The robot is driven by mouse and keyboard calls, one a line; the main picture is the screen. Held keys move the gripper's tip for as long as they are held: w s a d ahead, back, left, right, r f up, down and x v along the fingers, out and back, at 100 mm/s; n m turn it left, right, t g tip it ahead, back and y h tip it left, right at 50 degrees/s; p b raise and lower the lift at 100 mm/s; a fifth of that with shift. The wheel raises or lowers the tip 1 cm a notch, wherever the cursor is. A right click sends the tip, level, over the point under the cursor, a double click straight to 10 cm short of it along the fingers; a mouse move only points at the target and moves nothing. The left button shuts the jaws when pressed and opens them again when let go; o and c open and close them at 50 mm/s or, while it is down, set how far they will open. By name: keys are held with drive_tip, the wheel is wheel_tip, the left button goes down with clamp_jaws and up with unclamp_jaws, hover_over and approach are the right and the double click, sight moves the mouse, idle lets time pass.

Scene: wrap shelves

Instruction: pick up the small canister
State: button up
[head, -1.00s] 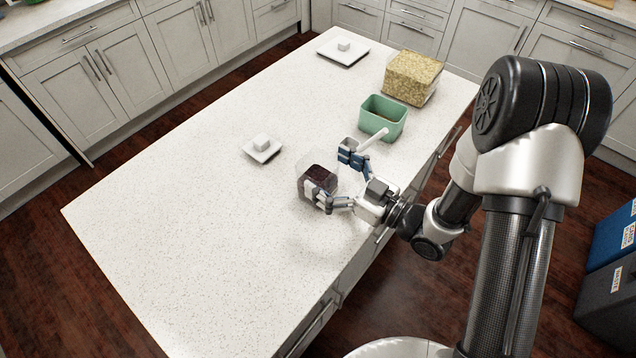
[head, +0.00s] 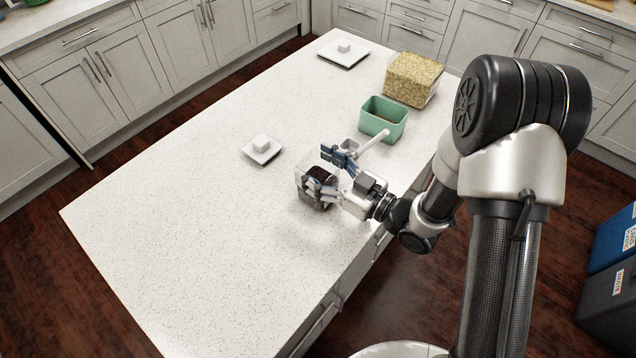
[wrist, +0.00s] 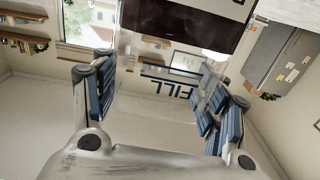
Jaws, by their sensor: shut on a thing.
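The small canister (head: 319,174) is a clear square jar with dark contents, standing open on the white island counter in the head view. My gripper (head: 327,173) is shut on it, with one finger at its near side and the other at its far side. In the wrist view the canister (wrist: 185,18) fills the space between the blue-padded fingers (wrist: 165,100). Its clear wall there carries a line and the word FILL. The fingers hide part of the canister in the head view.
A small white lid (head: 262,150) lies left of the canister. A scoop with a white handle (head: 374,141) is just behind my gripper, beside a green bin (head: 383,122). A larger canister (head: 412,80) and a large lid (head: 343,54) stand farther back. The left and front counter (head: 190,230) is clear.

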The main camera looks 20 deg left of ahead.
drive_tip(key=c, duration=0.9)
drive_tip(key=shift+c, duration=0.3)
drive_tip(key=shift+r, duration=0.15)
